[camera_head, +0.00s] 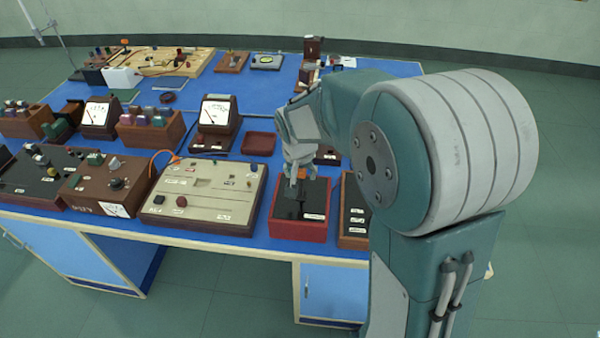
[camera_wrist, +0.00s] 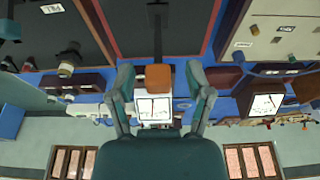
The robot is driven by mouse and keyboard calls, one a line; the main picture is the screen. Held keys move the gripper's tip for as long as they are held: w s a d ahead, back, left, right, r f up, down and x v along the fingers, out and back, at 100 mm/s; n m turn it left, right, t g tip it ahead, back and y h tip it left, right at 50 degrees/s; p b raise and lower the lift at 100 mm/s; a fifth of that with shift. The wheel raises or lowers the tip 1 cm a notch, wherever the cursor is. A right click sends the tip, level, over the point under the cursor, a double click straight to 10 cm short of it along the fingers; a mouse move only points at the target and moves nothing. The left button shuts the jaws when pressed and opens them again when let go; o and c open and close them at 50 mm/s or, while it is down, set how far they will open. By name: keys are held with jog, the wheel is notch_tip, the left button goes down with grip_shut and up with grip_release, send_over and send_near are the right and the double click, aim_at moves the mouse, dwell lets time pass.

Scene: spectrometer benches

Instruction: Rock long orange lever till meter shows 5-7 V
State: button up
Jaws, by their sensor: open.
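A red box with a black top (camera_head: 301,213) stands near the front edge of the blue bench, below my gripper (camera_head: 297,176). A small orange lever end (camera_head: 302,173) shows at the fingertips. In the wrist view the orange block (camera_wrist: 158,77) lies between the two spread fingers of my open gripper (camera_wrist: 162,84), with gaps on both sides. A white-faced meter (camera_head: 216,110) stands behind and left in the head view; another meter (camera_head: 98,113) is farther left. Their readings are too small to tell.
A beige panel box (camera_head: 205,194) stands left of the red box. A brown box with a dark top (camera_head: 354,209) is close on its right. A dark red tray (camera_head: 258,143) lies behind. Other instruments crowd the left; some blue bench top is bare behind.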

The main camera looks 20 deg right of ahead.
jog(key=v, duration=1.2)
jog(key=shift+f, duration=0.1)
dwell(0.9)
jog(key=s+d+n+t, duration=0.1)
jog(key=s+n, duration=0.1)
jog(key=s, duration=0.8)
jog(key=s+r+n+t+y, duration=0.1)
jog(key=s+n, duration=0.1)
jog(key=s, duration=0.9)
jog(key=shift+d+r+n+t, duration=0.2)
jog(key=shift+d+n+t, duration=0.1)
jog(key=shift+d+t, duration=0.1)
